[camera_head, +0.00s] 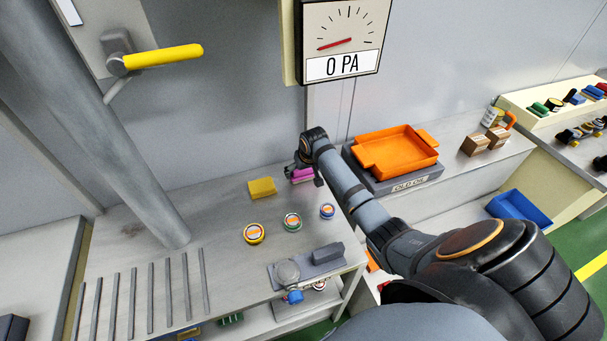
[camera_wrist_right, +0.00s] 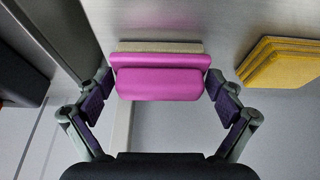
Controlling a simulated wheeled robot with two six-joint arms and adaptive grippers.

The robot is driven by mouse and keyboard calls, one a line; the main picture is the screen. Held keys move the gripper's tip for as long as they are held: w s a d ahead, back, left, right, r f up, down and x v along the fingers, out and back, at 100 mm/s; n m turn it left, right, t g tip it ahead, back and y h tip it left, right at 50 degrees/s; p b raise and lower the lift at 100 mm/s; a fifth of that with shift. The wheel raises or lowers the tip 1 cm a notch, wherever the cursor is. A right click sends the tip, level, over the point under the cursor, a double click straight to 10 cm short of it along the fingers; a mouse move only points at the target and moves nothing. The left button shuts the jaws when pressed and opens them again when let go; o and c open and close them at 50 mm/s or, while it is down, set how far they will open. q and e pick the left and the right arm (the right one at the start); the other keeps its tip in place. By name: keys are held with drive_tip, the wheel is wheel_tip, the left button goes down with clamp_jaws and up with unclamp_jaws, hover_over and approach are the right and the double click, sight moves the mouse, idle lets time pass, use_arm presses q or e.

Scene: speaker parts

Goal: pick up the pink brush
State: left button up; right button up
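The pink brush (camera_head: 301,175) lies at the back right of the grey workbench, partly hidden by my right gripper (camera_head: 304,170). In the right wrist view the brush (camera_wrist_right: 160,82) has a glossy pink back and a pale beige strip along its far side. My right gripper (camera_wrist_right: 160,92) is spread wide, with one finger at each end of the brush. The fingertips are very close to its ends; I cannot tell whether they touch. My left gripper is not in view.
Several small round tins, including a yellow one (camera_head: 253,233), stand in front. An orange tray (camera_head: 397,150) sits to the right. A wall rises close behind.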

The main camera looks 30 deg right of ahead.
drive_tip(key=shift+c, duration=1)
drive_tip(key=shift+r, duration=0.1)
drive_tip(key=shift+w+r, duration=0.1)
drive_tip(key=shift+r, duration=0.2)
drive_tip(key=s+a+r, duration=0.1)
drive_tip(key=s+r, duration=0.3)
drive_tip(key=s+a+r+b, duration=0.1)
drive_tip(key=s+a+r, duration=0.1)
drive_tip(key=s+r, duration=0.2)
drive_tip(key=s+a+r+b, duration=0.1)
drive_tip(key=s+a+r, duration=0.1)
drive_tip(key=s+r, duration=0.2)
drive_tip(key=shift+s+r, duration=0.1)
drive_tip(key=shift+s, duration=0.6)
